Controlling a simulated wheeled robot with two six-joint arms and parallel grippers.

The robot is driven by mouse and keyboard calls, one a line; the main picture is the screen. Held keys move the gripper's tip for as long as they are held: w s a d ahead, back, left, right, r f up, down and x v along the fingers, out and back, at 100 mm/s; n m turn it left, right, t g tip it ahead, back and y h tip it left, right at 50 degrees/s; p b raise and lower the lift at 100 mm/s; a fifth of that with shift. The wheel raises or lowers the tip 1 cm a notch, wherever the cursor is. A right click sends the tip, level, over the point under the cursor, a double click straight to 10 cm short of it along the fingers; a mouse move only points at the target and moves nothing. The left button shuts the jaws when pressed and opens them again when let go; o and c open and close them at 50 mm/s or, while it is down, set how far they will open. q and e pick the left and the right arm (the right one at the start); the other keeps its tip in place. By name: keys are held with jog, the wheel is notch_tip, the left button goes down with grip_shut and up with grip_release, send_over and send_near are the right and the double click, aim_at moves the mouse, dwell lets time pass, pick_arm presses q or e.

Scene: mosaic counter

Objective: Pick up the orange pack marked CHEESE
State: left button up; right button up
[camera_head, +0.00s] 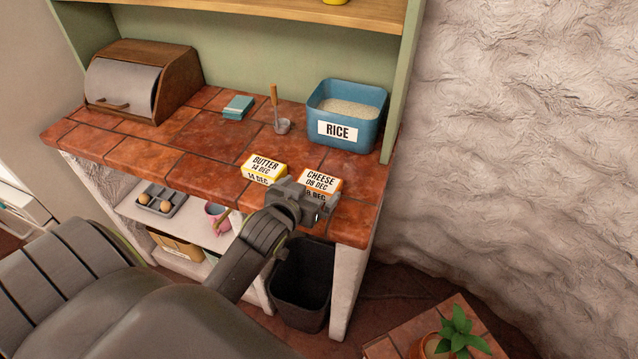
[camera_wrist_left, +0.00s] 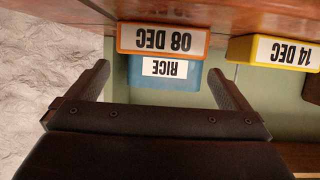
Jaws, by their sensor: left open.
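The orange pack marked CHEESE, 08 DEC (camera_head: 320,180) lies on the red tiled counter (camera_head: 190,140) near its front right edge. My left gripper (camera_head: 316,202) is open at the front of this pack and hides part of its front face. In the left wrist view, which is upside down, the orange pack (camera_wrist_left: 163,39) shows its 08 DEC face beyond the gap between the open fingers (camera_wrist_left: 159,78). Nothing is between the fingers. I cannot tell whether a finger touches the pack. My right gripper is not in view.
A yellow pack marked BUTTER (camera_head: 264,168) lies just left of the orange one. A blue RICE tub (camera_head: 348,131), a ladle (camera_head: 275,105), a teal block (camera_head: 238,107) and a bread bin (camera_head: 140,80) stand behind. A dark bin (camera_head: 302,285) stands below the counter.

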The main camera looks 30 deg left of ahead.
aim_at(317, 185)
pick_arm(q)
jog(key=shift+f+p+x, duration=0.2)
jog(key=shift+p+x, duration=0.1)
jog(key=shift+x, duration=1.4)
jog(key=shift+f+p+x, duration=0.25)
jog(key=shift+p+x, duration=0.05)
jog(key=shift+x, duration=1.35)
jog(key=shift+s, duration=0.2)
jog(key=shift+c, duration=0.4)
jog(key=c, duration=0.5)
jog(key=shift+c, duration=0.9)
jog(key=shift+r, duration=0.15)
